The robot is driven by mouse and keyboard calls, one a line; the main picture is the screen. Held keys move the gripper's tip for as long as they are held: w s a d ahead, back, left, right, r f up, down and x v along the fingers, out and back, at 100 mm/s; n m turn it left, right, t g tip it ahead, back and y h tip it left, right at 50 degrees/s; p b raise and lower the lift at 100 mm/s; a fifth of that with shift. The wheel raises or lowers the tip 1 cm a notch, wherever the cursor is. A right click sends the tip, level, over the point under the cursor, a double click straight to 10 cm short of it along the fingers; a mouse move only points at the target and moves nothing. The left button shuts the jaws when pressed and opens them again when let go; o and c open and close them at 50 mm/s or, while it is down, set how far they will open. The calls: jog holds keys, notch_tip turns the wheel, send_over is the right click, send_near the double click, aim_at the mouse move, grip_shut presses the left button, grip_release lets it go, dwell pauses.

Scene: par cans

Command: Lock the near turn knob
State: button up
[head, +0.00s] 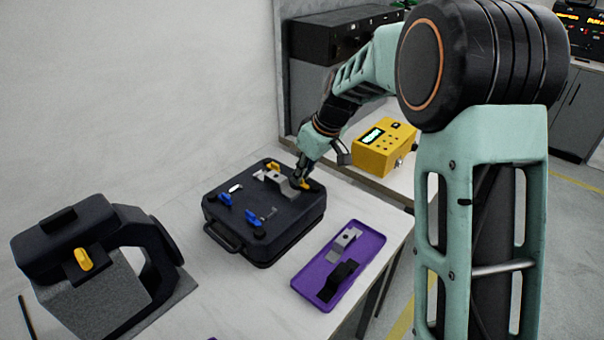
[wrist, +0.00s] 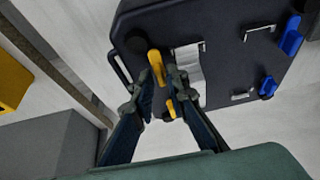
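A dark case (head: 285,225) lies flat on the pale table, with turn knobs on its top. The yellow knob nearer the camera (head: 304,185) is partly hidden by my gripper (head: 300,172); I take it to be the larger yellow knob (wrist: 156,66) in the wrist view. There my gripper (wrist: 156,84) is open, its fingers apart on either side of that knob; contact cannot be told. A second yellow knob (head: 272,166) is farther off and shows between the fingers (wrist: 170,108). A grey metal plate (wrist: 188,70) lies beside the yellow knobs.
Two blue knobs (head: 224,199) (head: 252,217) sit on the case's left side. A purple tray (head: 322,290) holds grey and black brackets. A black device with a yellow knob (head: 84,259) stands left. A yellow box (head: 372,160) stands behind right. The wall is beyond.

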jog(key=shift+c, duration=0.7)
grip_shut()
jog(key=shift+m, duration=0.3)
jog(key=m, duration=0.2)
jog(key=m+t+h, duration=0.1)
jog(key=shift+s+a+r+p, duration=0.1)
jog(key=shift+a+p, duration=0.15)
jog(key=shift+p, duration=0.15)
jog(key=m+h, duration=0.1)
jog(key=m, duration=0.1)
jog(key=m+p, duration=0.1)
jog(key=m, duration=0.2)
jog(key=shift+a+t+h+p, duration=0.2)
jog(key=shift+t+h+p, duration=0.1)
jog(key=shift+t+h, duration=0.1)
jog(key=m+h+p, duration=0.1)
jog(key=m+h, duration=0.1)
jog(key=m, duration=0.2)
jog(key=shift+a+m, duration=0.15)
jog(key=shift+m, duration=0.15)
jog(key=m, duration=0.2)
jog(key=m+g+h+p, duration=0.1)
jog(key=m, duration=0.1)
jog(key=shift+a+m+h, duration=0.15)
jog(key=shift+m+h, duration=0.15)
